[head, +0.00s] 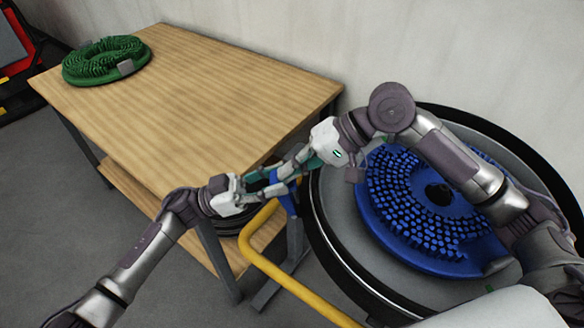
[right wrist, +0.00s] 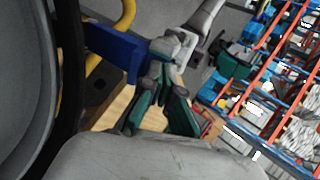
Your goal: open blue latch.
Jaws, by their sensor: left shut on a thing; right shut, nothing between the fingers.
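The blue latch (head: 290,204) is a flat blue bar by the yellow bent tube, at the left side of the round scrubber tank. In the right wrist view the latch (right wrist: 112,52) sticks out from beside the tank's dark rim. My left gripper (head: 279,187) is shut on the latch near its free end; the fingers partly hide it. The left gripper also shows in the right wrist view (right wrist: 172,48). My right gripper (head: 276,172) is shut and empty, just above the left fingers and very close to them. Its teal-padded fingers (right wrist: 160,74) show below the latch's end.
A wooden table (head: 190,90) stands at the left, with a green round brush (head: 106,60) at its far corner. The yellow tube (head: 285,279) runs close to the latch. The tank (head: 333,228) holds a blue bristled brush (head: 420,215). Orange-and-blue shelving (right wrist: 270,75) is farther off.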

